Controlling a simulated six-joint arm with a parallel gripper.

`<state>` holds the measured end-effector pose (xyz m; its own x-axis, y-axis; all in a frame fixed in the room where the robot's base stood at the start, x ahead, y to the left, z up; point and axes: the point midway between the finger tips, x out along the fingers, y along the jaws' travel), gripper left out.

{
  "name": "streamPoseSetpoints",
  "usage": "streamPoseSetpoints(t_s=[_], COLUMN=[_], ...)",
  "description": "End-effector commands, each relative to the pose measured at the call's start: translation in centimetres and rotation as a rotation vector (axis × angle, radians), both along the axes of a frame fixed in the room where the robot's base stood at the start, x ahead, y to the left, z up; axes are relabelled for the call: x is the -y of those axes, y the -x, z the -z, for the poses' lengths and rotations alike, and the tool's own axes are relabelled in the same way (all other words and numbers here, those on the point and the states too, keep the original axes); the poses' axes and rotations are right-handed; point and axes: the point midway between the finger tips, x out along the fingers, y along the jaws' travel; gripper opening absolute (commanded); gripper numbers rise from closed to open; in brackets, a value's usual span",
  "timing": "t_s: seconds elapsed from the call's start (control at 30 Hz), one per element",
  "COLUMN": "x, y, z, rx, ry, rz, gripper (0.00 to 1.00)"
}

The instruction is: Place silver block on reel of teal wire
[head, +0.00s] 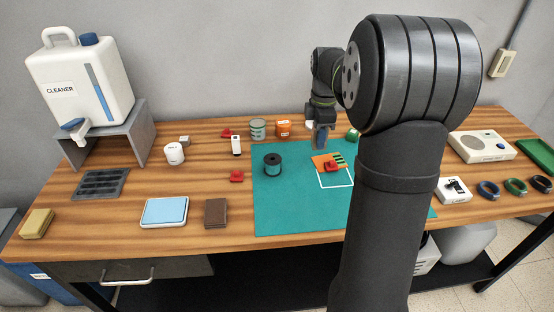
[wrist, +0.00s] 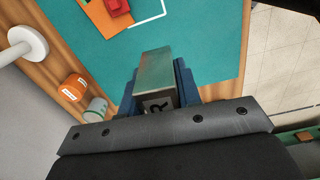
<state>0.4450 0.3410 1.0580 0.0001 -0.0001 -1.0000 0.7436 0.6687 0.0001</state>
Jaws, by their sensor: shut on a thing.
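The silver block (wrist: 154,78) is between the blue-grey fingers of my gripper (wrist: 158,90) in the wrist view, with a dark letter R on its near face. My gripper also shows in the head view (head: 321,135), shut on the block above the back of the teal mat; the block is hard to make out there. The reel of teal wire (head: 273,163), a dark spool with a teal band, stands upright on the mat's left part. It is to the left of and nearer than my gripper, apart from it. I do not make it out in the wrist view.
An orange card (head: 321,160) with a red piece (head: 332,167) lies near a white outline on the teal mat (head: 285,215). An orange can (head: 283,128) and a green-and-grey can (head: 258,129) stand behind the reel. A red piece (head: 237,176) lies left of the mat.

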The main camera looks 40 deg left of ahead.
Motion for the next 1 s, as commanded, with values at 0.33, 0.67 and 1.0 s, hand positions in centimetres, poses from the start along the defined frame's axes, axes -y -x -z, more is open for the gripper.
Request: streamPoseSetpoints(t_s=[0.33,0.67,1.0], x=[-5.2,-12.1,-14.1], y=[0.6,2.9,3.5], z=[0.1,4.5,6.5], rx=[-0.001,-0.001,-0.001], ry=[0.001,0.001,0.001], rz=[-0.059,-0.057,-0.053], gripper=[0.00,0.00,0.00])
